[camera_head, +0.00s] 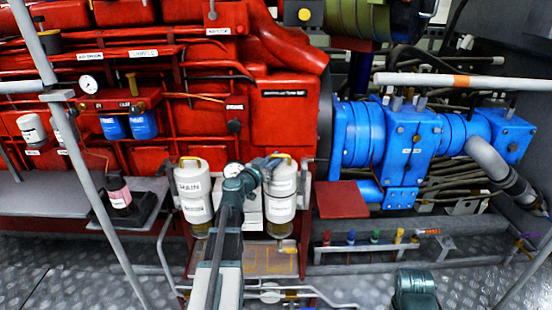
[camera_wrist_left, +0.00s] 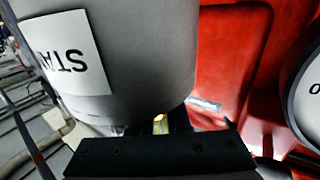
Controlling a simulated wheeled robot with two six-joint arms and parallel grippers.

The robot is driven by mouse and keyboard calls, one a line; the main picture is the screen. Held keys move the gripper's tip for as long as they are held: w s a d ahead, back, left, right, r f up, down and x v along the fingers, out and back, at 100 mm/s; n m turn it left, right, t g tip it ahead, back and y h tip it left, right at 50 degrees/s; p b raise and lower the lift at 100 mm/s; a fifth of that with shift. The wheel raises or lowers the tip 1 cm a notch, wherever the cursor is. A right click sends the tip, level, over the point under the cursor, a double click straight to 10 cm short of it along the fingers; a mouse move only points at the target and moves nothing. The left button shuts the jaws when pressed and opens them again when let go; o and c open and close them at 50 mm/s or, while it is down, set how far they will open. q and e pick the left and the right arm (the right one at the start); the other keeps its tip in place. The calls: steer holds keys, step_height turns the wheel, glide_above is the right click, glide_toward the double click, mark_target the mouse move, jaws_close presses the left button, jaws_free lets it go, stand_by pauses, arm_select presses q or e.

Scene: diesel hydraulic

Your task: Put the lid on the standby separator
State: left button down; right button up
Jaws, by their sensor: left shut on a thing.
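The standby separator (camera_head: 282,208) is the right one of two pale canisters in the head view. In the left wrist view its grey body (camera_wrist_left: 140,60) fills the upper left, with an upside-down label starting "STA". My left gripper (camera_head: 264,165) is at its top, at the left side, shut on the yellow handle of the lid. The pale lid (camera_head: 285,163) shows at the canister's top, partly behind the gripper. A bit of yellow (camera_wrist_left: 160,123) shows between the fingers. I cannot tell whether the lid touches the rim all round. My right gripper is not in view.
The other canister (camera_head: 193,188), with a yellow handle on top, stands close on the left. A round gauge (camera_head: 233,170) sits between the two. The red engine (camera_head: 285,115) is behind, and blue machinery (camera_head: 365,135) is to the right.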

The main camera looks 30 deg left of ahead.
arm_select(q)
steer(key=shift+f, duration=0.25)
steer(key=c, duration=0.8)
jaws_free()
steer(key=s, duration=1.3)
steer(key=shift+s+a, duration=0.25)
steer(key=shift+s, duration=0.15)
